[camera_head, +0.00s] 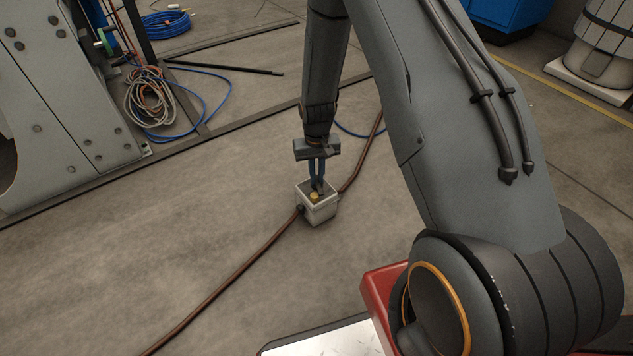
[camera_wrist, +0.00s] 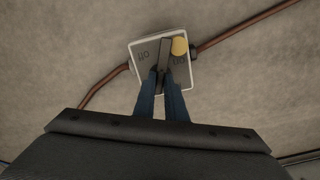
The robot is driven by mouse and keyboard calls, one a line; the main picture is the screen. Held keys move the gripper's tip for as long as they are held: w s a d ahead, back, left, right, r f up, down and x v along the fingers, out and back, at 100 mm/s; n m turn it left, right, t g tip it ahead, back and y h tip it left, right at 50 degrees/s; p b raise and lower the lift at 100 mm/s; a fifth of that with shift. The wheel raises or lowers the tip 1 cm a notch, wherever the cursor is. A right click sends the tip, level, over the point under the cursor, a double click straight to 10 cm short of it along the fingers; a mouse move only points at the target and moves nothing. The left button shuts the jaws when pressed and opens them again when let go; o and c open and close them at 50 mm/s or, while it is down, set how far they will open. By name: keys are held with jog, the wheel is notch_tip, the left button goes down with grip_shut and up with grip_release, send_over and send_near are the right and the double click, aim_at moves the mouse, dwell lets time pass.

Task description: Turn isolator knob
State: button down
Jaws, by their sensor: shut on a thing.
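The isolator is a small pale grey box (camera_head: 318,208) on the concrete floor, with a cable leaving it on two sides. Its top face shows in the wrist view (camera_wrist: 147,46), with dark lettering on both sides of the knob and a round yellow spot (camera_wrist: 180,46) near the upper right. The dark bar-shaped knob (camera_wrist: 164,53) stands in the middle of that face, roughly along the line of my fingers. My gripper (camera_wrist: 163,76) reaches down from above with its two blue fingers shut on the knob. The fingertips hide the knob's lower part.
A reddish-brown cable (camera_head: 225,283) runs across the floor through the box. A black rod (camera_head: 225,68) lies behind. The floor around the box is otherwise clear.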

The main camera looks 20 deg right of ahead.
dwell(0.3)
jog(key=shift+n+p, duration=0.8)
jog(key=shift+n, duration=1)
jog(key=shift+r+n+p, duration=0.1)
jog(key=shift+n+p, duration=0.45)
jog(key=shift+n, duration=0.35)
jog(key=shift+w+n, duration=0.1)
jog(key=shift+n, duration=0.6)
